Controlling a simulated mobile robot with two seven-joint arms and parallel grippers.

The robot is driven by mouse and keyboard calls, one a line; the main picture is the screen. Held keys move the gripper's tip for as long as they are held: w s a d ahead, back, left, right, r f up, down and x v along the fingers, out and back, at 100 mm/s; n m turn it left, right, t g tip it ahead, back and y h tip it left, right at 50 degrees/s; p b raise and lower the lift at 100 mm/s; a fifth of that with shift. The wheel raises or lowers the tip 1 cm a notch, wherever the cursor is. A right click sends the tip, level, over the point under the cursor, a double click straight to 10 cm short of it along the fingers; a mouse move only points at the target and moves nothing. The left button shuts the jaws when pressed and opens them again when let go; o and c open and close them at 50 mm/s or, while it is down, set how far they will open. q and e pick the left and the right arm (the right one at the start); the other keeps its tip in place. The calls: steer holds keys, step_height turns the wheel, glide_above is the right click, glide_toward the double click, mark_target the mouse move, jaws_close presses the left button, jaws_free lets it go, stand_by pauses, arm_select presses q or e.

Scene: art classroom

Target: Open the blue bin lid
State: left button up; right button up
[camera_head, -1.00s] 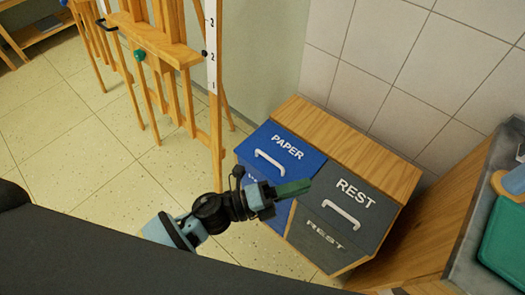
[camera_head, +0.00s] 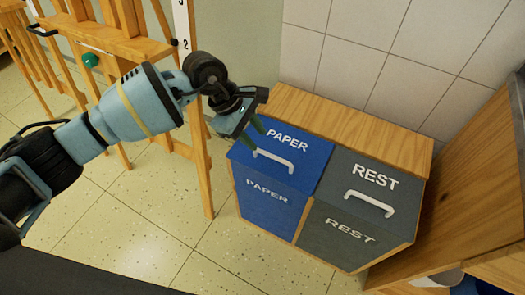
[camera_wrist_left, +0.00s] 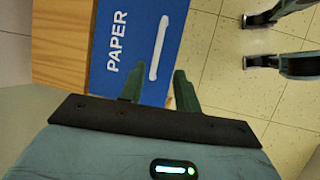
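The blue bin lid (camera_head: 310,148), marked PAPER, lies shut and sloping on the blue bin (camera_head: 262,207). Its white bar handle (camera_head: 274,161) runs along the lower part of the lid. My left gripper (camera_head: 254,130) is above the lid's left side, close to the handle; contact cannot be told. In the left wrist view its two green fingers (camera_wrist_left: 159,82) are apart with nothing between them. The handle (camera_wrist_left: 158,48) lies ahead of the gap between the fingertips. My right gripper is not in view.
The dark grey REST bin (camera_head: 345,235) adjoins on the right in the same wooden cabinet (camera_head: 350,118), which stands against a tiled wall. A wooden easel (camera_head: 196,140) stands close on the left, behind my left arm. A wooden unit (camera_head: 480,180) stands at right.

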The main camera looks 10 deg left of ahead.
mark_target(269, 155)
arm_select(q)
steer(key=shift+w+a+b+x, duration=0.15)
steer(key=shift+b+x, duration=0.2)
steer(key=shift+x, duration=1.5)
steer(key=shift+w+a+b+x, duration=0.15)
steer(key=shift+b+x, duration=0.15)
steer(key=shift+x, duration=1.55)
steer(key=shift+f, duration=0.15)
steer(key=shift+c, duration=0.2)
jaws_close()
